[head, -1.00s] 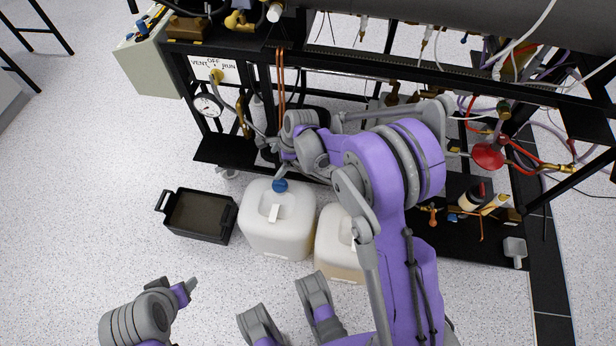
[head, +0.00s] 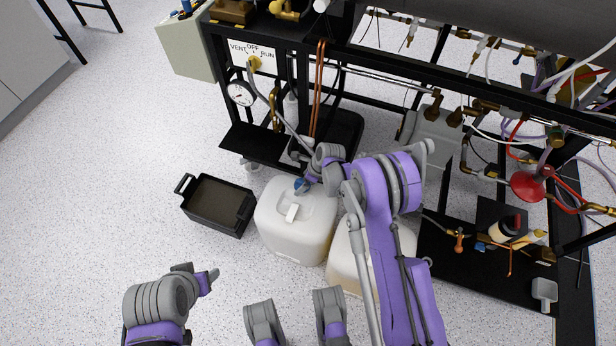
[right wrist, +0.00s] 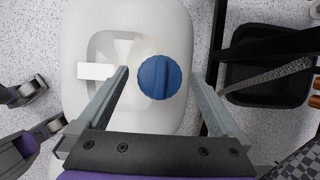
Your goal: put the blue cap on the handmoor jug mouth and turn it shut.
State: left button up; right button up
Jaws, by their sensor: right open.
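The blue cap (head: 301,185) sits on top of the left white jug (head: 290,232), at its mouth. In the right wrist view the round ribbed cap (right wrist: 165,77) lies between the fingers of my right gripper (right wrist: 160,73). The fingers are apart, with a gap on each side of the cap. In the head view my right gripper (head: 309,178) is at the cap, partly hidden by its own wrist. The jug's white top and handle show in the right wrist view. I cannot tell how tight the cap is. My left gripper (head: 208,280) is at the lower left, far from the jug, its jaws unclear.
A second jug (head: 343,262) stands right beside the first, partly behind my right arm. A black tray (head: 225,228) lies on the floor at the left. The black rig frame (head: 262,150) stands close behind the jugs. The floor in front of the tray is clear.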

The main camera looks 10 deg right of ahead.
jog(key=shift+w+a+f, duration=0.15)
jog(key=shift+a+f, duration=0.05)
jog(key=shift+f, duration=0.45)
grip_shut()
jog(key=m+b, duration=0.1)
jog(key=m, duration=0.1)
jog(key=shift+f+m+t+h, duration=0.1)
jog(key=shift+m+t+h, duration=0.2)
jog(key=shift+m+t, duration=0.1)
jog(key=shift+m+t+h+b, duration=0.35)
jog(key=shift+m+b, duration=0.3)
jog(key=shift+m, duration=0.95)
jog(key=shift+h, duration=0.25)
